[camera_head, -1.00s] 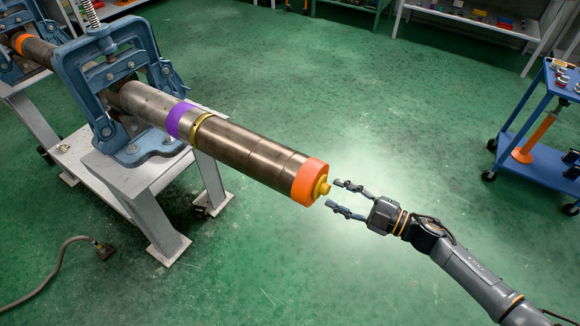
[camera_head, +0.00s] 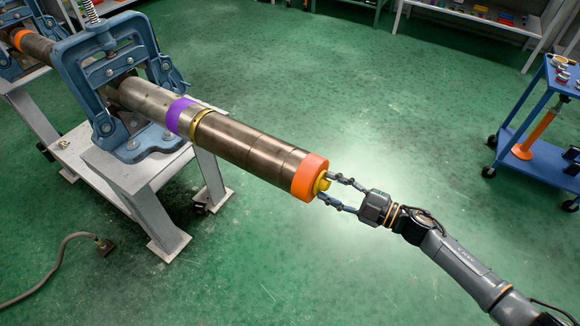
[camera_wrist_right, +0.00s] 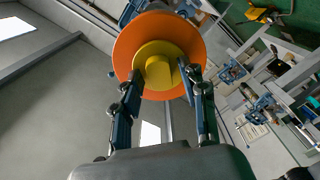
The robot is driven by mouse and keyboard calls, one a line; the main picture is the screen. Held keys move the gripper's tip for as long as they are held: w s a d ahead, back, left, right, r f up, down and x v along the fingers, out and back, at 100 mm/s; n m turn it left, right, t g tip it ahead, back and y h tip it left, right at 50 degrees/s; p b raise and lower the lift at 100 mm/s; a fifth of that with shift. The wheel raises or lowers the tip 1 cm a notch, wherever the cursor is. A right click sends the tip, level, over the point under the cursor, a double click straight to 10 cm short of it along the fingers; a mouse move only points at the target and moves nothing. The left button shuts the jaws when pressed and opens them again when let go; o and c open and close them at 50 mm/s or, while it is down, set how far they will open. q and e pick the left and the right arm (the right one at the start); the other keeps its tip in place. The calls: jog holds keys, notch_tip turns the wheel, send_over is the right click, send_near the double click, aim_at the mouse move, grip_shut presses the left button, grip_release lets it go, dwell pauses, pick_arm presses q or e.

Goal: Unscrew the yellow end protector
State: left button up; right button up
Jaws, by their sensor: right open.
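The yellow end protector (camera_head: 322,183) sits in the free end of the steel pipe (camera_head: 250,147), inside an orange end ring (camera_head: 308,177). In the right wrist view, its yellow knob (camera_wrist_right: 158,72) stands out from a yellow disc in front of the orange ring (camera_wrist_right: 125,47). My right gripper (camera_head: 328,186) is open, with its fingertips at the protector, one on each side of the knob. In the right wrist view, the fingers (camera_wrist_right: 160,84) flank the knob; I cannot tell whether they touch it. My left gripper is not in view.
A blue pipe vise (camera_head: 112,75) on a grey stand (camera_head: 135,170) holds the pipe. A blue cart (camera_head: 540,155) stands at the right. A cable (camera_head: 55,262) lies at lower left. The green floor around my right arm is clear.

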grip_shut()
jog(key=shift+f+n+b, duration=0.15)
jog(key=shift+n+b, duration=0.15)
jog(key=shift+b, duration=0.05)
jog(key=n+b, duration=0.4)
jog(key=n, duration=0.2)
jog(key=shift+f+n, duration=0.1)
jog(key=shift+n, duration=0.3)
jog(key=n+b, duration=0.3)
jog(key=shift+n+b, duration=0.75)
jog(key=shift+n, duration=0.45)
jog(key=shift+n+t+b, duration=0.3)
jog(key=shift+n+b, duration=0.1)
jog(key=shift+n, duration=0.2)
jog(key=shift+r, duration=0.25)
